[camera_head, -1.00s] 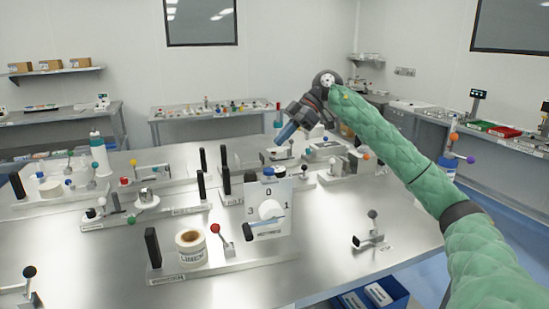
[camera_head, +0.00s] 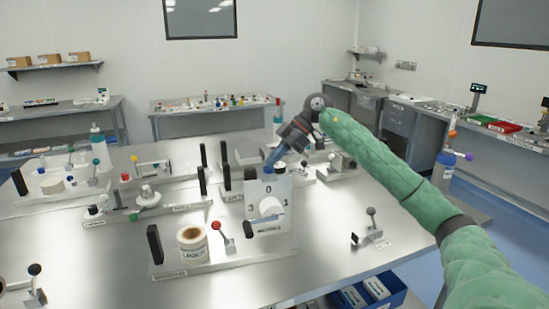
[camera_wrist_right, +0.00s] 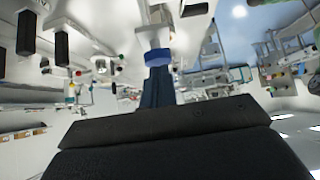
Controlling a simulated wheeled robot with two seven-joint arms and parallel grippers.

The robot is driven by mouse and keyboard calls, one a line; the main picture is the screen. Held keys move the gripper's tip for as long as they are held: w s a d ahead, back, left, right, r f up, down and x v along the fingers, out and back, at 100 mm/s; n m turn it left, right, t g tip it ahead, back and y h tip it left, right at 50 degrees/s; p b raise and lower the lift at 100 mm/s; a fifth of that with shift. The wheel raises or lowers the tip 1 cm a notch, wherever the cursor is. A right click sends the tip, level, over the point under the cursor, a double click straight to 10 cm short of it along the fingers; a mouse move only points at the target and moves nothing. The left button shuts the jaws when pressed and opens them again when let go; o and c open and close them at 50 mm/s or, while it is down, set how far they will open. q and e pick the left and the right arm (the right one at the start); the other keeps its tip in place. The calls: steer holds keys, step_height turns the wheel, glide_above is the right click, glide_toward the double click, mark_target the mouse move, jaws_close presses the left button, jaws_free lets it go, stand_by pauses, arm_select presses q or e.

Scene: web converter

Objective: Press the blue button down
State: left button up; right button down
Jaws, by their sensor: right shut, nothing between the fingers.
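The blue button (camera_wrist_right: 158,57) shows in the right wrist view as a blue disc just beyond my fingertips. It sits on the upright white dial panel (camera_head: 282,190) on the metal table. In the head view my right gripper (camera_head: 269,168) points down and left, with its blue fingers shut and empty at the panel's top edge, largely hiding the button. In the right wrist view the shut fingers (camera_wrist_right: 157,80) line up with the button. I cannot tell whether they touch it or whether it is pressed down. My left gripper is not in view.
A label roll (camera_head: 192,245) and a red-knobbed lever (camera_head: 217,227) stand left of the panel. Black upright handles (camera_head: 224,178) stand close behind on its left. A small lever (camera_head: 371,228) stands to the right. The table's front middle is clear.

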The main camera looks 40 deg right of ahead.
steer(key=shift+f, duration=1)
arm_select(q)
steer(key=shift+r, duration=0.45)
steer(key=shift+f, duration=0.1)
arm_select(e)
steer(key=shift+f, duration=0.1)
